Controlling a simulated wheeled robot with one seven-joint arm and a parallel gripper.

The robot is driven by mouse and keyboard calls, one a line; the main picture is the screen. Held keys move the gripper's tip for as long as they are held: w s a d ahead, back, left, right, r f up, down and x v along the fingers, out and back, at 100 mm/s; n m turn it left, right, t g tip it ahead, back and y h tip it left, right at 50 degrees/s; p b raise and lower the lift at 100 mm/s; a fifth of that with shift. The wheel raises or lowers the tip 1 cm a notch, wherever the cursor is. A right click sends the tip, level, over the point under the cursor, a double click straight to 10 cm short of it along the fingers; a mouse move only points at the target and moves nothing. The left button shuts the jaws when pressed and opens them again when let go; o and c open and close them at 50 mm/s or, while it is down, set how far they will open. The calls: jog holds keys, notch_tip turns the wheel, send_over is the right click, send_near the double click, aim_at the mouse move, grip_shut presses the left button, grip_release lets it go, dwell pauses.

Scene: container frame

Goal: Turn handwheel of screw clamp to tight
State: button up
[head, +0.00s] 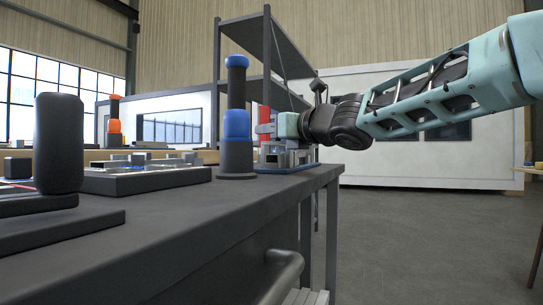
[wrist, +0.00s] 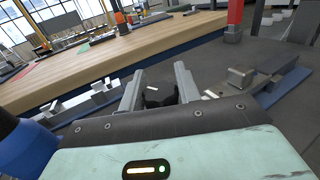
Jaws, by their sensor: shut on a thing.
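The screw clamp (head: 290,157) is a small grey metal block with a blue part, standing at the far end of the dark workbench in the head view. My gripper (head: 267,129) is directly above it, reached in from the right. In the wrist view, the two grey fingers of my gripper (wrist: 158,80) stand on either side of a dark, round-edged piece, which looks like the handwheel (wrist: 160,96). The fingers are shut on it. The handwheel's far side and its screw are hidden, and its turn angle cannot be told.
A blue-and-black cylinder (head: 237,125) stands just left of the clamp. A dark upright block (head: 59,143) and a tray (head: 145,178) are nearer on the workbench (head: 150,235). A red post (wrist: 235,14) rises beyond my gripper. Open floor lies to the right.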

jog(key=shift+f+m+t+h+b, duration=0.2)
jog(key=shift+m+t+h+b, duration=0.8)
jog(key=shift+b, duration=0.65)
jog(key=shift+h, duration=0.4)
jog(key=shift+w+d+m+t+h+b, duration=0.15)
jog(key=shift+d+m+t+h+b, duration=0.2)
jog(key=shift+m+h+b, duration=0.5)
jog(key=shift+a+t+h+b, duration=0.15)
jog(key=shift+t+h+b, duration=0.2)
jog(key=shift+b, duration=0.45)
jog(key=shift+m+t+h+b, duration=0.4)
jog(key=shift+m+h, duration=0.35)
jog(key=shift+h, duration=0.15)
jog(key=m+h, duration=0.2)
jog(key=h, duration=0.1)
jog(key=shift+r+t, duration=0.2)
jog(key=shift+t, duration=0.1)
jog(key=shift+d+m+h+p, duration=0.2)
jog(key=shift+m+h+p, duration=0.15)
jog(key=shift+h, duration=0.3)
jog(key=shift+d+m+h+p, duration=0.15)
jog(key=shift+m+h+p, duration=0.1)
jog(key=shift+m+h, duration=0.3)
jog(key=shift+w+h, duration=0.1)
jog(key=shift+h, duration=0.3)
